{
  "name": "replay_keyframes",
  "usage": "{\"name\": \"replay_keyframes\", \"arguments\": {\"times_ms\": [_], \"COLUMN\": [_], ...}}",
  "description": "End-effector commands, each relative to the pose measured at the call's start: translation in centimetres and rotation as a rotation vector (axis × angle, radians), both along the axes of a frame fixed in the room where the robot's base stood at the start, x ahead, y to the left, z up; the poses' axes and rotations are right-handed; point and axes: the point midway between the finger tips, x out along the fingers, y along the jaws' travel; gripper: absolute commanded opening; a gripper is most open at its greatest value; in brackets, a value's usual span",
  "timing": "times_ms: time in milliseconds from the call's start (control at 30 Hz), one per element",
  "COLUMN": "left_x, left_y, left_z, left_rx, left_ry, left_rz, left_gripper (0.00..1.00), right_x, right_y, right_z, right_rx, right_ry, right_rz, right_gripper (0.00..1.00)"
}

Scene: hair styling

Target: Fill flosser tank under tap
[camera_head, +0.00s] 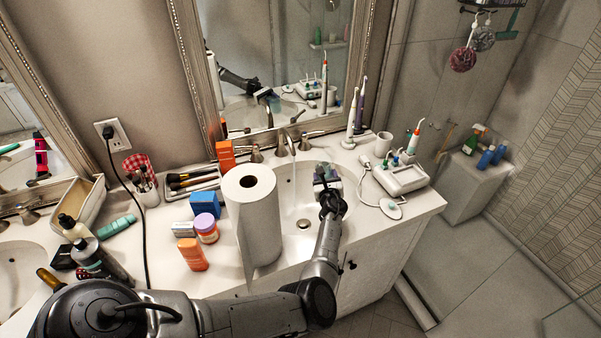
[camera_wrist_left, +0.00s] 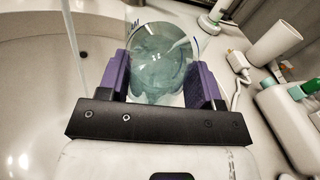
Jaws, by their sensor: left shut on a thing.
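My left gripper (camera_head: 327,188) is over the right side of the sink basin (camera_head: 292,208), in front of the metal tap (camera_head: 281,146). It is shut on the flosser tank, a clear, bluish container (camera_wrist_left: 160,62) seen between the purple fingers (camera_wrist_left: 160,82) in the left wrist view. The tank's water level cannot be told. A thin pale streak (camera_wrist_left: 73,40), perhaps running water, shows left of the tank and seems apart from it. The white flosser base (camera_head: 405,179) stands on the counter right of the sink. My right gripper is out of view.
A paper towel roll (camera_head: 255,215) stands close left of the sink. Bottles, boxes and brushes crowd the counter farther left. Upright toothbrushes (camera_head: 354,117) and a white cup (camera_head: 383,143) stand behind right. A mirror (camera_head: 280,65) rises behind the tap.

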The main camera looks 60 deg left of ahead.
Motion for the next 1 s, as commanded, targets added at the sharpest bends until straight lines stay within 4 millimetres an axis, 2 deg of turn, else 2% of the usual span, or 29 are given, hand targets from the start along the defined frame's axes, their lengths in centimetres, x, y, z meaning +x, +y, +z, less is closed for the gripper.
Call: {"name": "replay_keyframes", "arguments": {"times_ms": [500,1000], "left_x": [1.9,1.8], "left_y": [-2.3,-2.3], "left_z": [1.5,1.8], "left_rx": [0.002,0.002], "left_ry": [-0.001,-0.003], "left_rz": [0.000,-0.011], "left_gripper": [0.34,0.34], "right_x": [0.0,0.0], "right_y": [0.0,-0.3], "right_z": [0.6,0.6], "right_rx": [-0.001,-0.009], "right_ry": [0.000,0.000], "right_rz": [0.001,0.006], "right_gripper": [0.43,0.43]}}
